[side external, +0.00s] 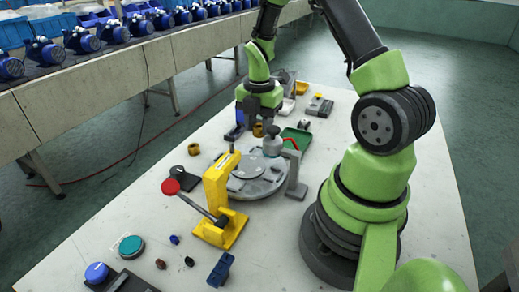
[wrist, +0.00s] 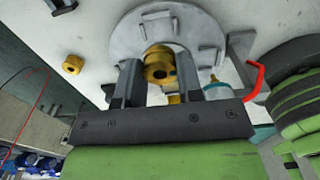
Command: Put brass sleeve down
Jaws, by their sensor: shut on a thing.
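The brass sleeve (wrist: 158,68) sits between the two dark fingers of my gripper (wrist: 159,84) in the wrist view, and the gripper is shut on it. In the side view the sleeve (side external: 257,131) shows just below my gripper (side external: 258,120), above the table behind the round grey fixture plate (side external: 262,189). Its lower end is clear of the fingers. I cannot tell how high it is above the table. The fixture plate (wrist: 199,24) has raised blocks and also shows beyond the sleeve in the wrist view.
A yellow toggle clamp (side external: 218,190) with a red knob stands before the fixture. Another brass ring (side external: 193,149) lies left. A green tray (side external: 297,138) is behind. The front-left table is partly clear.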

